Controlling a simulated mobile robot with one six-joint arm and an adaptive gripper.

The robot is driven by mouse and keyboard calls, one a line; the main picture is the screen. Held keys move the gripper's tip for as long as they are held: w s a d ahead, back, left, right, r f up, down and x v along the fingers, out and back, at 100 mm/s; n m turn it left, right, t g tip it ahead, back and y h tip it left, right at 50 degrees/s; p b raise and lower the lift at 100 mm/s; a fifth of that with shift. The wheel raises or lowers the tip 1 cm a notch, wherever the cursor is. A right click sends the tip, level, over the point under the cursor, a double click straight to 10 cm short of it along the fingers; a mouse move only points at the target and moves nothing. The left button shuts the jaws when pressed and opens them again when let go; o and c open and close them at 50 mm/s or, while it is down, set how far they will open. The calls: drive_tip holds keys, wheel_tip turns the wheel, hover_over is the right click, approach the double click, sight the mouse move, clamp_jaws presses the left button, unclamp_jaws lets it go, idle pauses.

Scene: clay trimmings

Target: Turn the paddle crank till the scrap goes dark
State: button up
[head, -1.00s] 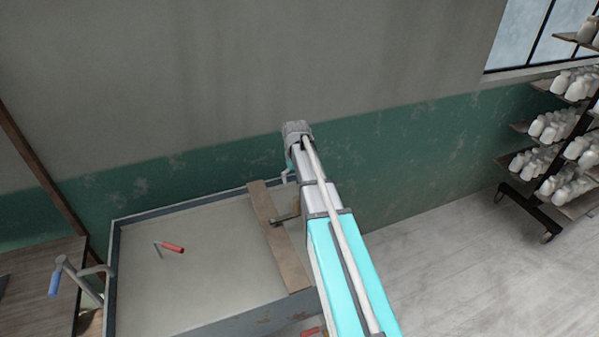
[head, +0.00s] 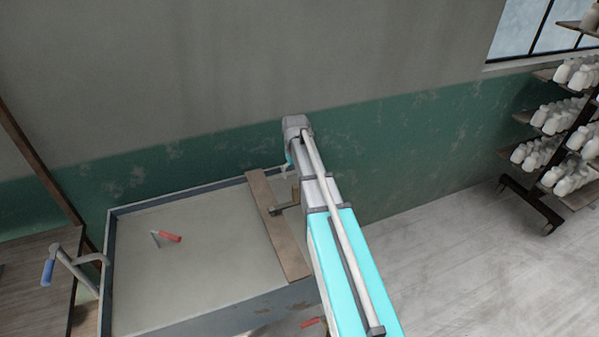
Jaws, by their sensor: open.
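A broad grey trough (head: 112,262) holds pale grey, flat scrap (head: 195,275). A brown board (head: 262,205) lies across its right part. A dark metal crank arm (head: 284,209) with an upright wooden grip (head: 296,190) sits on the board, partly behind my arm; it looks like the paddle crank. No paddle shows. My arm reaches over the trough's right end. A small pale part of it (head: 283,172) hangs near the board's far end. My gripper's fingers cannot be made out, so I cannot tell if they touch the crank.
Another red handle (head: 313,322) is low in front. A rack of white pots (head: 560,120) stands right; floor (head: 440,270) between is clear.

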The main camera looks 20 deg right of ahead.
sight(296, 185)
drive_tip(key=shift+f+b, duration=3.65)
drive_tip(key=shift+f, duration=0.4)
drive_tip(key=c, duration=1.1)
